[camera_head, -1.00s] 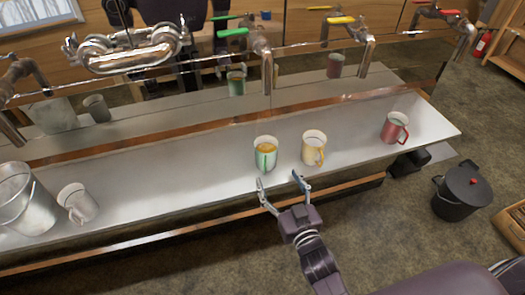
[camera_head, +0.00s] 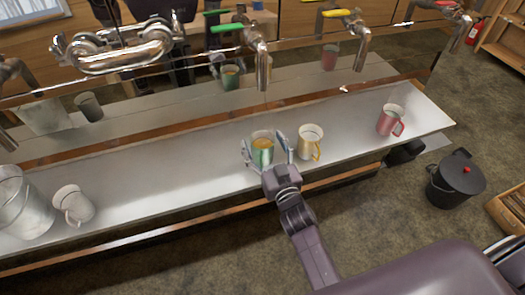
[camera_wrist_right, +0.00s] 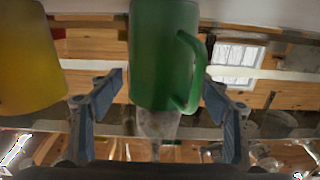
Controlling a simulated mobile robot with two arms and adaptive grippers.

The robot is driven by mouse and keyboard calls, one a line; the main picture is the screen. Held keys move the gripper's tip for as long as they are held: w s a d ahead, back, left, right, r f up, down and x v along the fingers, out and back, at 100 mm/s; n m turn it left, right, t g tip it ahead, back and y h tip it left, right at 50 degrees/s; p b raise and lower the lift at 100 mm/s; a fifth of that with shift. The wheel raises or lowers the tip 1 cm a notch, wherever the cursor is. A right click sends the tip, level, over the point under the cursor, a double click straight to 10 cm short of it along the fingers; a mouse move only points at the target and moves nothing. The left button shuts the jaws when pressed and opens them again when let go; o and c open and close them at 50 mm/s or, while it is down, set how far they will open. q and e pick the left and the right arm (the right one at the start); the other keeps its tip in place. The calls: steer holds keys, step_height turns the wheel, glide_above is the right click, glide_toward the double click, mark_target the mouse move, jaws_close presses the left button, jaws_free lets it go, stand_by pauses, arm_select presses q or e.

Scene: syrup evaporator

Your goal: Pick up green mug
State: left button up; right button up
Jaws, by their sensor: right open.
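The green mug (camera_head: 263,153) stands upright on the metal shelf with amber liquid in it. My right gripper (camera_head: 266,149) is open, with one finger on each side of the mug. In the right wrist view the green mug (camera_wrist_right: 163,55) is between the two fingers of the right gripper (camera_wrist_right: 161,100), its handle toward the right finger. Gaps show between the mug and the fingers there. My left gripper is not in view.
A yellow mug (camera_head: 309,143) stands close to the right of the gripper and shows at left in the wrist view (camera_wrist_right: 28,60). A red mug (camera_head: 390,120) is farther right. A white mug (camera_head: 73,206) and metal bucket (camera_head: 24,205) stand left. Taps (camera_head: 258,60) hang behind.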

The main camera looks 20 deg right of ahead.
steer(key=c, duration=1.5)
steer(key=shift+c, duration=0.7)
steer(key=shift+r, duration=0.3)
